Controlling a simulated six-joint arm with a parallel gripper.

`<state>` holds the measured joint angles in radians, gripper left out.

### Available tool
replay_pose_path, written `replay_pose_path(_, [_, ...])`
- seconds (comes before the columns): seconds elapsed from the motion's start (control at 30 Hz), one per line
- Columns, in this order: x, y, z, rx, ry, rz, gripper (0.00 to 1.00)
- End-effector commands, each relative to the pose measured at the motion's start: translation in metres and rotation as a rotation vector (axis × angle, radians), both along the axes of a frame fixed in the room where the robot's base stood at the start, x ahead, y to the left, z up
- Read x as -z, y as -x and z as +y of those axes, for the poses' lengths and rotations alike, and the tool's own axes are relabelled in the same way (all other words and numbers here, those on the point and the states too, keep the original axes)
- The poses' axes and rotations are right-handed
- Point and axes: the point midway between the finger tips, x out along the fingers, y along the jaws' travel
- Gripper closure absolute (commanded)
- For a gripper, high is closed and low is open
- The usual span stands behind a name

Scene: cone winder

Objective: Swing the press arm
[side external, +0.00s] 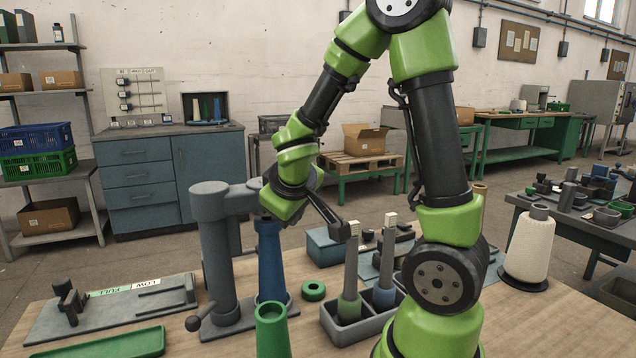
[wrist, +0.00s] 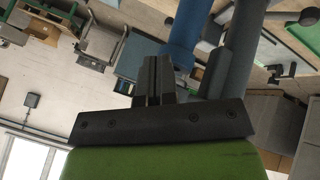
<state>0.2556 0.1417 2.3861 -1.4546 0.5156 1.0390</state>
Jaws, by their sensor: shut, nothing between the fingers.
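The press is a grey post (side external: 215,255) on a base plate, with a horizontal press arm (side external: 237,203) at its top. The press arm reaches right, over a tall blue cone (side external: 270,262); my green wrist hides its far end. A lever with a dark ball knob (side external: 193,323) sits at the post's foot. Contact with the press arm cannot be told.
A flat gauge board (side external: 110,305) and green tray (side external: 110,344) lie to the left.

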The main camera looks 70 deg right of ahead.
Motion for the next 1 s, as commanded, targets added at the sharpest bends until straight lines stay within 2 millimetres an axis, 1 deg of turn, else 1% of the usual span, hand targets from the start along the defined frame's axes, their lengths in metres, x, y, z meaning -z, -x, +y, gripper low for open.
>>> replay_pose_path(0.1, [0.004,0.024,0.017,-0.016,-0.011,0.016,1.00])
replay_pose_path(0.2, [-0.009,0.030,0.012,-0.006,-0.008,0.008,1.00])
replay_pose_path(0.7, [-0.060,0.069,0.007,-0.007,-0.014,0.013,1.00])
replay_pose_path(0.83, [-0.069,0.076,0.006,-0.008,-0.013,0.016,1.00])
replay_pose_path(1.0, [-0.074,0.080,0.006,-0.014,-0.015,0.018,1.00])
